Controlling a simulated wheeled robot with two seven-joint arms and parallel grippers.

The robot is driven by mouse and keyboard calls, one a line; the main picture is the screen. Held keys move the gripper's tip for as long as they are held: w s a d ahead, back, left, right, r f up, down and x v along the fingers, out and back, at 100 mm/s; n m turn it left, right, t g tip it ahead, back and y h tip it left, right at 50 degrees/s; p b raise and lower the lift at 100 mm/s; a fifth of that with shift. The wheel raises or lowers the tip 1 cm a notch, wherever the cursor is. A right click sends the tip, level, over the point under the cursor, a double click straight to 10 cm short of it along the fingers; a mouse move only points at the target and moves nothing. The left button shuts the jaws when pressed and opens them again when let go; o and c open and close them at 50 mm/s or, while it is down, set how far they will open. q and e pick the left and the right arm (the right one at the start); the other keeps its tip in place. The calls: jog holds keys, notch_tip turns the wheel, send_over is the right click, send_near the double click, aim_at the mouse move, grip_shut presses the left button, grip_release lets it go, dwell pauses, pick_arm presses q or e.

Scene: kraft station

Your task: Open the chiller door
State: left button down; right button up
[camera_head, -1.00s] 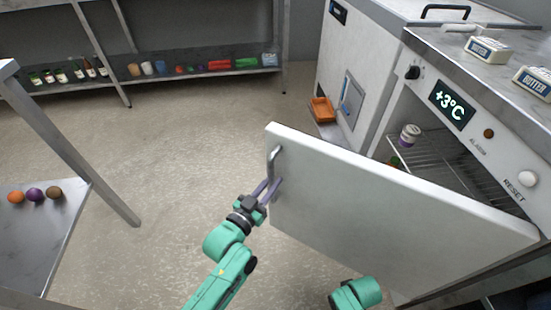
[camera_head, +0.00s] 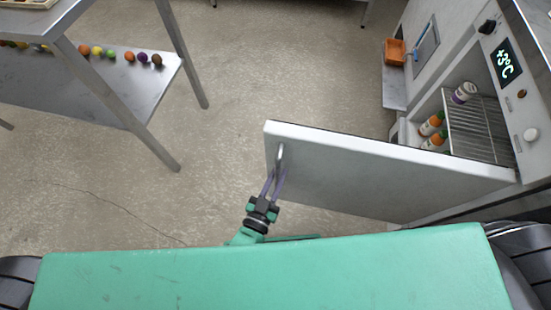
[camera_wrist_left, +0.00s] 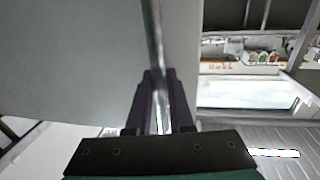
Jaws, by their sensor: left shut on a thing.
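The chiller door (camera_head: 350,178) is white and stands swung well out from the chiller (camera_head: 507,90). Its metal handle (camera_head: 280,157) is at the door's free edge. My left gripper (camera_head: 273,184) is shut on the handle. In the left wrist view the handle (camera_wrist_left: 153,45) runs down between the two dark fingers of my left gripper (camera_wrist_left: 158,100), beside the door's pale face (camera_wrist_left: 70,60). Inside the chiller a wire shelf (camera_head: 480,130) and several bottles (camera_head: 432,124) show. My right gripper is not in view.
A steel table (camera_head: 130,85) with several round fruits or vegetables on its lower shelf stands at the left. An orange tray (camera_head: 394,51) sits beyond the chiller. The floor (camera_head: 270,70) between table and door is clear.

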pick_arm(q)
jog(key=shift+s+a, duration=0.15)
jog(key=shift+s, duration=0.7)
jog(key=c, duration=0.8)
grip_release()
